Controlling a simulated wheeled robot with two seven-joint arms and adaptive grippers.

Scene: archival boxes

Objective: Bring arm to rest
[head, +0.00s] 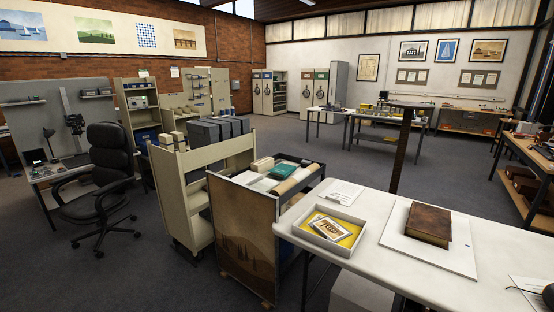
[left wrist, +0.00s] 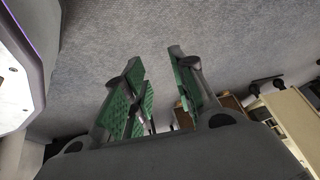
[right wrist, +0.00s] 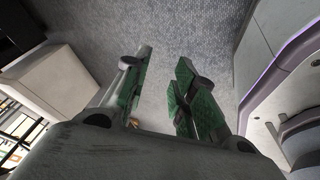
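My left gripper (left wrist: 157,88) shows in the left wrist view with its green-padded fingers apart and nothing between them, above grey carpet. My right gripper (right wrist: 160,88) shows in the right wrist view, also with its fingers apart and empty, above the floor. Neither gripper nor arm shows in the head view. A white table (head: 375,277) stands at the front right. On it are an open shallow box (head: 311,236) with a yellow lining and a printed card (head: 330,229), and a brown book (head: 429,224) on a white board (head: 458,258).
A cart (head: 243,233) with rolls and boxes stands left of the table, beside a beige book truck (head: 190,170) carrying grey boxes. A black office chair (head: 104,175) is at the left. A dark post (head: 402,150) rises behind the table. Open carpet (head: 280,140) lies beyond.

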